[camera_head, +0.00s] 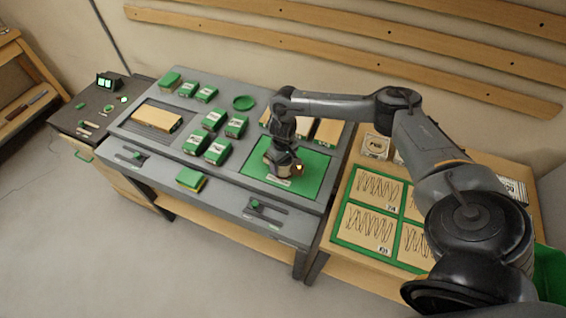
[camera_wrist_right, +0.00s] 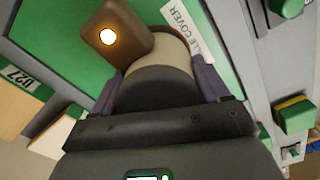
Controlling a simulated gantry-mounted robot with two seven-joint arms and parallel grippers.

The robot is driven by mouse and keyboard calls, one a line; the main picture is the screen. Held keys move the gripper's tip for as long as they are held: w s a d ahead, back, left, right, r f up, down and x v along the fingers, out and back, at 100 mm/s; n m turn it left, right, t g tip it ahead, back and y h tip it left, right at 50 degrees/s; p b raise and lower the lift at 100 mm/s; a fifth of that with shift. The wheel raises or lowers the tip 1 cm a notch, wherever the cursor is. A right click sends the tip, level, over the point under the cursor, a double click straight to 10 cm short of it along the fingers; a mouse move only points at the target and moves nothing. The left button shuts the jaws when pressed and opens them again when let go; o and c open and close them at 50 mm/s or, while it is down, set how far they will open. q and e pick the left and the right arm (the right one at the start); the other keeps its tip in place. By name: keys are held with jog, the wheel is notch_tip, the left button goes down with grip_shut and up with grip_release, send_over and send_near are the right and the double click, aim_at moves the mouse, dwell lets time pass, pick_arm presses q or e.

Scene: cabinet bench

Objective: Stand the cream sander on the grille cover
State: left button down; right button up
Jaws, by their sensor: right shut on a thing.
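The cream sander (camera_wrist_right: 178,52) is between the fingers of my right gripper (camera_wrist_right: 160,88) in the right wrist view. Its near part is dark grey. A brown block with a bright round spot adjoins it. In the head view, my right gripper (camera_head: 283,160) is shut on the sander, low over the green grille cover panel (camera_head: 313,172) on the grey bench. The panel's white label (camera_wrist_right: 185,28) reads "LLE COVER" in the wrist view, partly hidden. I cannot tell whether the sander's underside touches the panel. My left gripper is not in view.
Several green-topped boxes (camera_head: 215,152) and a green round dish (camera_head: 244,103) sit left of the panel. A green and yellow block (camera_head: 191,180) lies near the bench's front. Tan boxes (camera_head: 328,132) stand behind the panel. A green-framed board (camera_head: 368,217) is at right, under my arm.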

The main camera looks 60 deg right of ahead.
jog(key=o, duration=1.1)
jog(key=shift+d, duration=0.1)
